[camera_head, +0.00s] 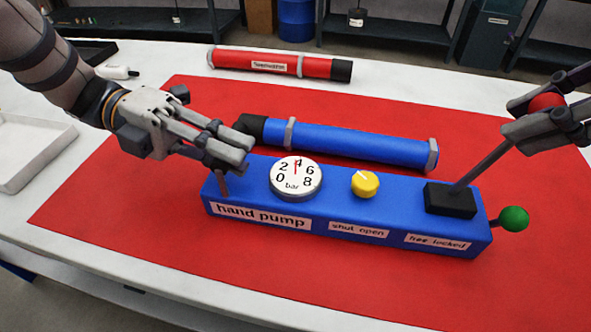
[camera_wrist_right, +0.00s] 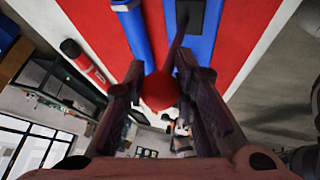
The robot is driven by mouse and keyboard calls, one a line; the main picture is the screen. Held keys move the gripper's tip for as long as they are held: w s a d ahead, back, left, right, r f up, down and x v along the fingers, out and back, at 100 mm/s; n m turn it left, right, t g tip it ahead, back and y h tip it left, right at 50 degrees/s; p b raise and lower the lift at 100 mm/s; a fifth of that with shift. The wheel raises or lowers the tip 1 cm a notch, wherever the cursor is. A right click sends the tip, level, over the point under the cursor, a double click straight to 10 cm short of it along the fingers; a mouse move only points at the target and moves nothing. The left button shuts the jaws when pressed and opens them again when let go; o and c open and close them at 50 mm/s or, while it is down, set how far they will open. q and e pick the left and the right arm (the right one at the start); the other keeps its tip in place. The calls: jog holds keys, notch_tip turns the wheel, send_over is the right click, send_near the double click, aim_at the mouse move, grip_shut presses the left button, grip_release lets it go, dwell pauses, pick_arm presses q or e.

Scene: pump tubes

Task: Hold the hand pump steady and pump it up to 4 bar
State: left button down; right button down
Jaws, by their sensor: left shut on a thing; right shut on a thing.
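The blue hand pump (camera_head: 330,205) lies on the red mat (camera_head: 120,200), its labels facing me. Its white gauge (camera_head: 297,177) is marked 0 to 8 bar; the red needle points nearly straight up, at about 4. The white mark on its yellow knob (camera_head: 365,184) points up and slightly left, toward the "shut" side. My left gripper (camera_head: 228,158) is shut on the pump's left end; the exact contact is partly hidden. My right gripper (camera_head: 548,115) is shut on the red ball (camera_head: 547,103) atop the tilted lever (camera_head: 482,165); the ball also shows in the right wrist view (camera_wrist_right: 160,90).
A blue tube (camera_head: 350,141) with a black elbow lies close behind the pump. A red tube (camera_head: 280,63) lies at the back. A white tray (camera_head: 30,155) stands at the left.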

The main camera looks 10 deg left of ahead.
jog(key=shift+w+r, duration=0.1)
jog(key=shift+r, duration=0.05)
jog(key=shift+a+r+h, duration=0.2)
jog(key=shift+a+h, duration=0.5)
jog(key=shift+a, duration=0.2)
pick_arm(q)
jog(key=shift+f, duration=0.1)
pick_arm(e)
jog(key=shift+a, duration=0.1)
jog(key=shift+w+a+r+h, duration=0.1)
jog(key=shift+a+h, duration=0.7)
pick_arm(q)
jog(key=shift+s, duration=0.1)
pick_arm(e)
jog(key=shift+a, duration=0.1)
jog(key=shift+w+a+n+h, duration=0.1)
jog(key=shift+a+n+h, duration=0.2)
jog(key=shift+a+h, duration=0.55)
